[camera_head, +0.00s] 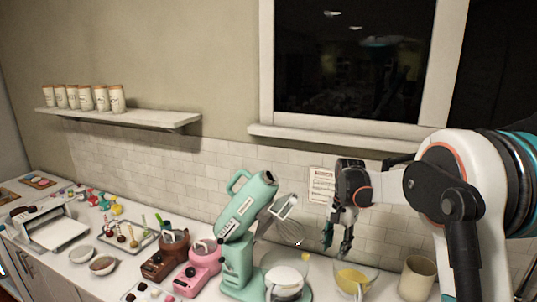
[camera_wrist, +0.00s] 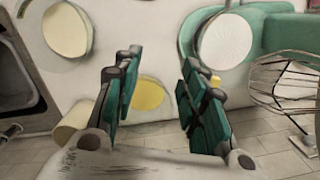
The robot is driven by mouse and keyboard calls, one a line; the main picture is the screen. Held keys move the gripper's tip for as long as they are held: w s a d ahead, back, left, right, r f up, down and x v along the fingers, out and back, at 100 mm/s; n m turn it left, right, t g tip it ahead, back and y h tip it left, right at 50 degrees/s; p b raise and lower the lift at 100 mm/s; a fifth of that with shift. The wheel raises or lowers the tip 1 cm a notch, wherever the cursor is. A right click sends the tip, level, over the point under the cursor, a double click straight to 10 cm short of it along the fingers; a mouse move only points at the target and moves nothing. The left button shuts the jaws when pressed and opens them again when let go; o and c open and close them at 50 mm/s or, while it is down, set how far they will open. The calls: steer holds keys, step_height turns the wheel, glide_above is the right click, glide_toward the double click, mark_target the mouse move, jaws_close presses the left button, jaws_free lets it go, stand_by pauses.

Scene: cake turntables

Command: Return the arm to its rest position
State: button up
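My gripper (camera_head: 337,245) hangs with its fingers down in front of the tiled wall, to the right of the mint stand mixer (camera_head: 244,215). In the wrist view my gripper (camera_wrist: 160,72) is open, with its green finger pads well apart. Nothing is held between the pads. A bowl with yellow contents (camera_head: 352,279) is below and slightly right of the fingers in the head view. Its yellow contents (camera_wrist: 148,94) also show between the fingers in the wrist view. My arm extends in from the right side.
The mixer's raised whisk (camera_head: 291,232) is left of my gripper and shows at right in the wrist view (camera_wrist: 285,82). A bowl of white contents (camera_head: 286,278) and a beige cup (camera_head: 417,277) stand nearby. The window sill (camera_head: 340,137) juts out above.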

steer(key=s+n+t+b, duration=0.5)
steer(key=s+b, duration=0.8)
steer(key=s, duration=0.7)
steer(key=s+a+f+n+t+b, duration=0.1)
steer(key=s+f+n+t+b, duration=0.2)
steer(key=s+f+b, duration=0.6)
steer(key=s+f+n, duration=0.1)
steer(key=s+f, duration=0.1)
steer(key=s, duration=0.2)
steer(key=shift+f+h, duration=0.3)
steer(key=shift+h, duration=0.1)
steer(key=shift+o, duration=0.5)
steer(key=shift+s, duration=0.1)
